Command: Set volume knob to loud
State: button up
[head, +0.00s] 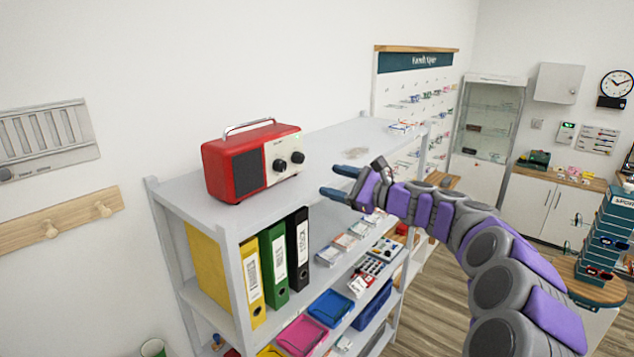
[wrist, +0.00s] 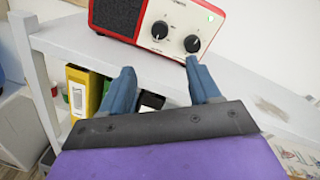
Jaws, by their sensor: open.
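A red radio (head: 230,168) with a dark speaker grille and a cream front panel stands upright on the top shelf. Two black knobs sit on the panel: a left knob (head: 279,165) and a right knob (head: 298,157). In the wrist view the left knob (wrist: 160,30) and right knob (wrist: 192,44) show at the top, with a small green light above the right one. Which knob is for volume cannot be read. My gripper (head: 342,180) is open and empty, to the right of the radio and apart from it. In the wrist view its fingers (wrist: 160,82) point toward the radio.
The grey shelf unit (head: 215,222) has yellow, green and black binders (head: 297,250) below the top board. Lower shelves hold a pink tray (head: 302,335), a blue tray (head: 332,308) and small boxes. The top board is mostly clear right of the radio.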

jog(key=shift+v, duration=1.3)
jog(key=s+a+f+n+g+h+b, duration=0.1)
jog(key=s+a+f+n+g+b, duration=0.25)
jog(key=s+f, duration=0.45)
jog(key=s+a+f+n+g+h+b, duration=0.2)
jog(key=s+a+f+n+b, duration=0.25)
jog(key=s, duration=0.55)
jog(key=s+a+f+n+g+h+b, duration=0.1)
jog(key=s+a+f+n+g+b, duration=0.25)
jog(key=s+f, duration=0.45)
jog(key=s+d+f+n+g+h+b, duration=0.1)
jog(key=s+d+f+n+h+b, duration=0.2)
jog(key=s+d+f, duration=0.6)
jog(key=s+d+f+n+g+h+b, duration=0.1)
jog(key=s+d+f+n+h+b, duration=0.2)
jog(key=s+d+f+h+b, duration=0.5)
jog(key=s+d+f+b, duration=0.1)
jog(key=s+d+f, duration=0.1)
jog(key=s+f, duration=0.6)
jog(key=shift+s+d+f+n+g, duration=0.25)
jog(key=shift+s+n+g, duration=0.1)
jog(key=shift+s, duration=0.9)
